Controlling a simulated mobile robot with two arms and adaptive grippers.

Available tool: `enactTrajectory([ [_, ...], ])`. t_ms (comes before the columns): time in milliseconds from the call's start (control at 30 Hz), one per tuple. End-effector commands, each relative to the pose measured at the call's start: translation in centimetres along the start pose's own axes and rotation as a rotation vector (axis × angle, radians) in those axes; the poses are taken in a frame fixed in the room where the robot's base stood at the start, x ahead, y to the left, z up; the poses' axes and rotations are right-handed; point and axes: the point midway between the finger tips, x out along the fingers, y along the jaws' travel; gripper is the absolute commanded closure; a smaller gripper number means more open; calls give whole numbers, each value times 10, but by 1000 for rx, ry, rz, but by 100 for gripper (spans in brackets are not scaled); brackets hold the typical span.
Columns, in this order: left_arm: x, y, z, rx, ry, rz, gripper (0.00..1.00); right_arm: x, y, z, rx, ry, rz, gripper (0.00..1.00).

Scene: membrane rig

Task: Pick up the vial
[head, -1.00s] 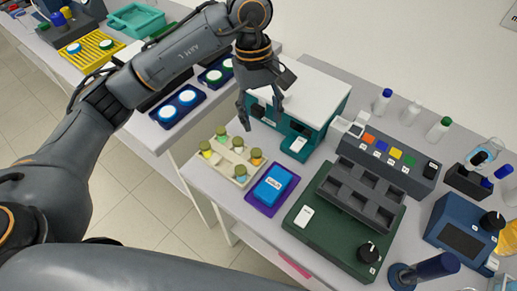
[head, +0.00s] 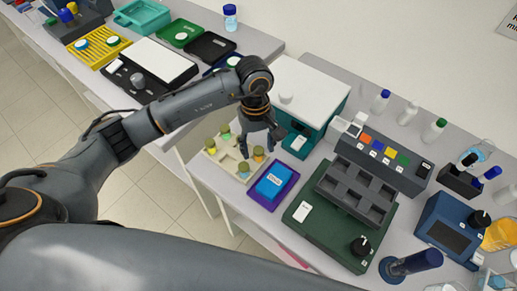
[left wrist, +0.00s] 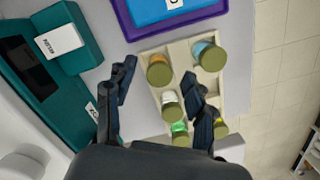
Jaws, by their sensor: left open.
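Several vials with olive caps stand in a cream rack (head: 228,159). The rack also shows in the left wrist view (left wrist: 182,55). In that view I see an orange vial (left wrist: 159,69), a light blue vial (left wrist: 208,56), a whitish vial (left wrist: 170,104), a green vial (left wrist: 179,132) and a yellow vial (left wrist: 221,129), partly hidden. My left gripper (left wrist: 160,78) is open and empty above the rack. The whitish vial shows between its fingers, the orange one near the tips. In the head view the left gripper (head: 259,151) covers part of the rack. My right gripper is not in view.
A blue box in a purple tray (head: 252,195) lies beside the rack. A teal-and-white machine (head: 310,88) stands close behind the gripper. A green-based device with a grey block (head: 330,228) is to the right. The table edge is just left of the rack.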

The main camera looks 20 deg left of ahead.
Motion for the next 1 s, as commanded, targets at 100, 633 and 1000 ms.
enactTrajectory([
  [100,12,0,1,0,-2,0,46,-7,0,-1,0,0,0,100],
  [633,16,1,0,1,0,1,96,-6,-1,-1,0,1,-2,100],
  [1000,14,1,0,0,2,2,97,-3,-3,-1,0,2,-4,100],
])
